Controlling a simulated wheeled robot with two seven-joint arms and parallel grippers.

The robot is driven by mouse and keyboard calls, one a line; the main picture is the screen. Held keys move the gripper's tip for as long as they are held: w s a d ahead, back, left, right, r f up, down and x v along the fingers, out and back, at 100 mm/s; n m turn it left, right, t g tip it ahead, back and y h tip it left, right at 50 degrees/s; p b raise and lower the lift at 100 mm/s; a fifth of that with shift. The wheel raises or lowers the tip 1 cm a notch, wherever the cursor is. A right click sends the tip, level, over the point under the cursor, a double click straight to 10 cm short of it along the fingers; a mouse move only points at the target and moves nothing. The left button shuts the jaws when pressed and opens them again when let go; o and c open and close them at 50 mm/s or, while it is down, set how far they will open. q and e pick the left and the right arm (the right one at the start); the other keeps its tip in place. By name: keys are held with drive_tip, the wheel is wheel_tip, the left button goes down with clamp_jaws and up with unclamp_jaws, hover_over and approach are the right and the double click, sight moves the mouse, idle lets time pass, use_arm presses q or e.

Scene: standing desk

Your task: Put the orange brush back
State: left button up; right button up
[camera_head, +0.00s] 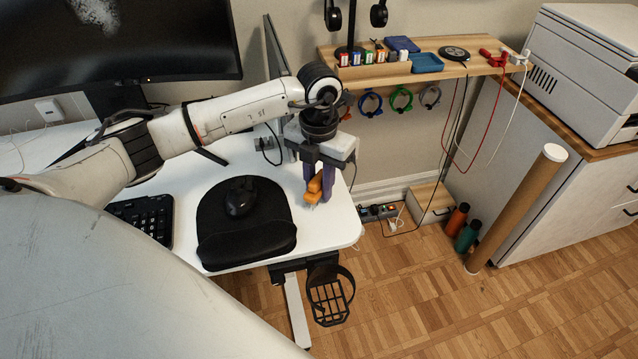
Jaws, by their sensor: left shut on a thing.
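An orange brush (314,188) is held in my left gripper (318,183), which points down over the right end of the white desk (325,230). The gripper's dark purple fingers are shut on the brush, and its pale lower end hangs close to the desktop. I cannot tell whether the brush touches the desk. My right gripper is not in view.
A mouse (240,197) rests on a black mouse pad (240,245), beside a keyboard (147,218). A wooden shelf (440,68) with small items and hanging coloured rings is behind. A black wire holder (330,300) hangs below the desk edge. A cardboard tube (515,210) leans against the cabinet.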

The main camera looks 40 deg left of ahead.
sight(319, 176)
use_arm(q)
drive_tip(key=shift+f, duration=0.2)
drive_tip(key=o, duration=1)
drive_tip(key=shift+c, duration=0.2)
drive_tip(key=shift+r, duration=0.1)
wheel_tip(319, 176, up, 12)
drive_tip(key=shift+r, duration=0.15)
